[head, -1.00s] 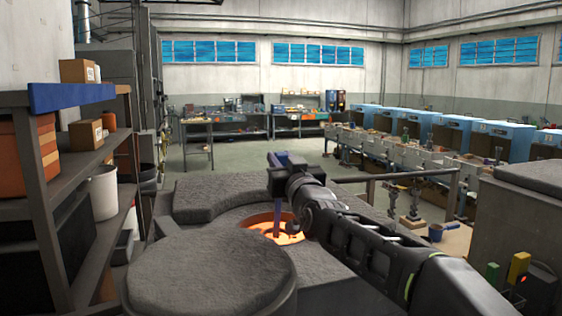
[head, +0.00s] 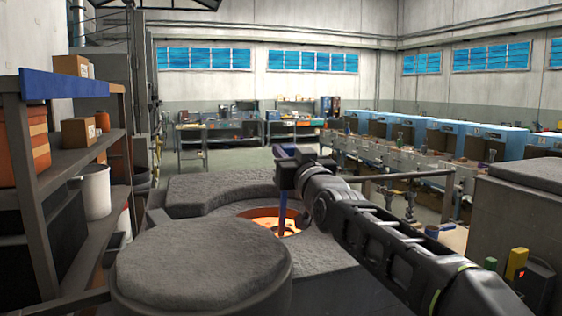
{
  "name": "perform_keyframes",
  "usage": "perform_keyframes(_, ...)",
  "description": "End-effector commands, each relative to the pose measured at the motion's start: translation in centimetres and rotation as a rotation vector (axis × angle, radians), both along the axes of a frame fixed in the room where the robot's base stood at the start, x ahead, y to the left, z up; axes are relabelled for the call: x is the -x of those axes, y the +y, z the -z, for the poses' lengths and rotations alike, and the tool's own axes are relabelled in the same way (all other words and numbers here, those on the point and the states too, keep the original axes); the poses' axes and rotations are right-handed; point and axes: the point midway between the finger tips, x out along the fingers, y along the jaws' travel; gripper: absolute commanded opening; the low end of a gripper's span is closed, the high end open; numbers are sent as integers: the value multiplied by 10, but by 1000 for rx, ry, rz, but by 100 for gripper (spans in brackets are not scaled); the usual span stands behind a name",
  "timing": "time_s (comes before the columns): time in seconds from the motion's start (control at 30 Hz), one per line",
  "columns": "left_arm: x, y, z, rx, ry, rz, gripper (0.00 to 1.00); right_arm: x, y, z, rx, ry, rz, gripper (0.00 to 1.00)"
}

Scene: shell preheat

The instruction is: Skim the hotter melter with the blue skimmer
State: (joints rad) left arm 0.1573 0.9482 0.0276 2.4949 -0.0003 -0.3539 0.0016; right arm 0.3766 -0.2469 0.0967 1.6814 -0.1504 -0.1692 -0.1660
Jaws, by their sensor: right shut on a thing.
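My right gripper (head: 286,174) is shut on the blue skimmer (head: 283,205), above an open melter (head: 190,205). The skimmer's blue shaft hangs nearly upright from the gripper, and its lower part goes down into the round opening. The glowing orange melt (head: 264,213) shows around the shaft. The skimmer's lower end is hidden, so I cannot tell how deep it sits. A thick round grey lid (head: 200,262) is in front of the opening, swung aside. My left gripper is out of view. No temperature reading is legible.
A shelf with boxes and a white bucket (head: 96,190) stands close on the left. A grey block (head: 525,215) stands close on the right, with a railing (head: 410,177) behind the arm. Blue machines and benches line the back right.

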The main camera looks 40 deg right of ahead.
Motion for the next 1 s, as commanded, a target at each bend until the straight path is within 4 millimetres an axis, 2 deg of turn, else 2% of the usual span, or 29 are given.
perform_keyframes(0.1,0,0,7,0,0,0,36,5,0,-1,1,-5,-1,0)
perform_keyframes(0.53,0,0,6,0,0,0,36,5,-1,-2,0,-3,0,0)
perform_keyframes(1.0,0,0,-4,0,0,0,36,-26,-12,-2,0,-2,0,0)
